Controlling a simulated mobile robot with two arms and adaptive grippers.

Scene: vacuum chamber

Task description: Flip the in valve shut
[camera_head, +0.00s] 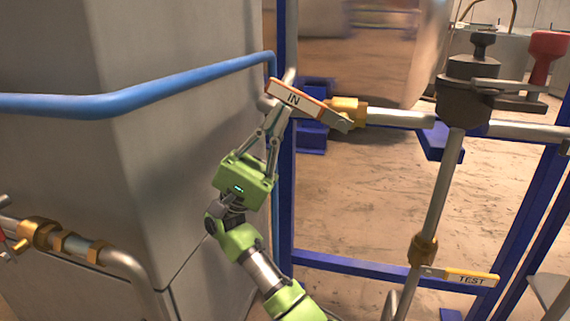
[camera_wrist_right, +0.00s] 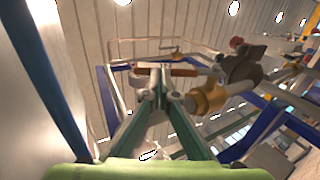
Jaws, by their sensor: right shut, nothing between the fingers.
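The in valve's handle (camera_head: 310,105) is a flat lever with an orange-edged white label reading "IN". It slants from upper left down to the right, in front of a horizontal pipe with a brass fitting (camera_head: 347,111). My right gripper (camera_head: 281,113) is shut and empty, its fingertips close beneath the label's left half. In the right wrist view the shut fingertips (camera_wrist_right: 160,96) are just below the orange-brown handle (camera_wrist_right: 168,72), with the brass fitting (camera_wrist_right: 209,97) to their right. I cannot tell whether the fingertips touch the handle.
A yellow-edged "TEST" handle (camera_head: 463,277) is at the lower right. A dark valve body (camera_head: 466,95) joins the pipes at right. A blue pipe (camera_head: 150,92) crosses a grey block (camera_head: 160,40) at left. Blue frame posts (camera_head: 285,210) stand beside my right arm.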

